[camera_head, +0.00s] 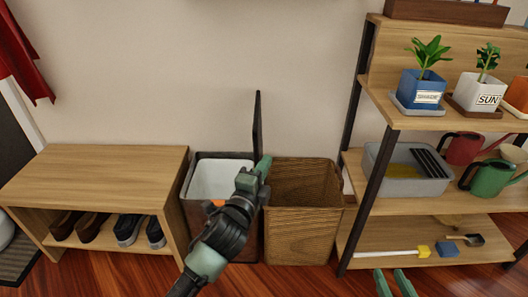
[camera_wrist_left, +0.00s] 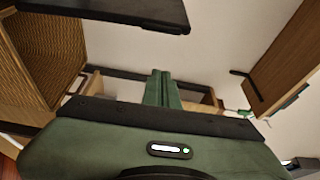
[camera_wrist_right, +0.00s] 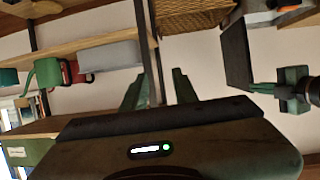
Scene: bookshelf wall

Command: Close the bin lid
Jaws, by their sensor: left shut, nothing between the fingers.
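The bin (camera_head: 208,178), with a white inner liner, stands between the shoe bench and a wicker basket. Its dark lid (camera_head: 257,118) stands upright on the bin's right side, seen nearly edge-on. The lid also shows as a dark panel in the left wrist view (camera_wrist_left: 120,14) and the right wrist view (camera_wrist_right: 237,58). My left gripper (camera_head: 264,165) is shut and empty, at the right of the bin near the lid's lower part; contact cannot be told. My left arm hides part of the bin's front. My right gripper (camera_head: 395,284) is open and empty at the bottom of the head view.
The wicker basket (camera_head: 300,225) stands right beside the bin. A shoe bench (camera_head: 95,175) is on the left. A shelf (camera_head: 420,115) with plants, a grey tub (camera_head: 385,178) and watering cans is on the right. The wall above the bin is clear.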

